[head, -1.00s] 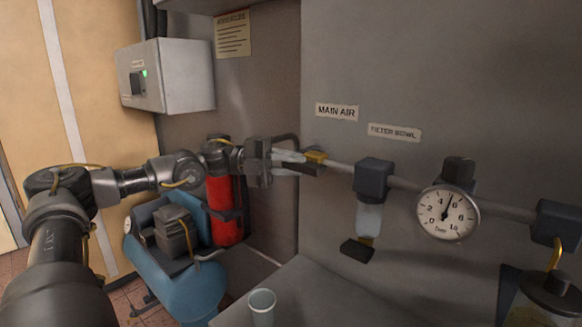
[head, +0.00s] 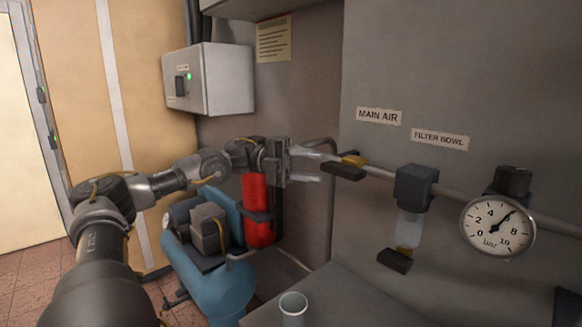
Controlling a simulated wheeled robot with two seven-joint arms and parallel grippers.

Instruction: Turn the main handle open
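The main handle (head: 344,171) is a short dark lever beside a yellow valve body (head: 354,159) on the grey pipe, below the MAIN AIR label (head: 379,116). In this view the lever runs roughly in line with the pipe. My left gripper (head: 321,166) reaches in from the left at the handle's height. Its two pale fingers are spread apart and look empty, with their tips just left of the lever. I cannot tell whether a finger touches the lever. My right gripper is not in view.
Right of the valve are a filter bowl (head: 408,228) with a dark lever (head: 395,261) below it and a pressure gauge (head: 498,228). A red cylinder (head: 257,208) and blue compressor (head: 205,275) stand below my arm. A cup (head: 293,308) stands on the grey surface at the front.

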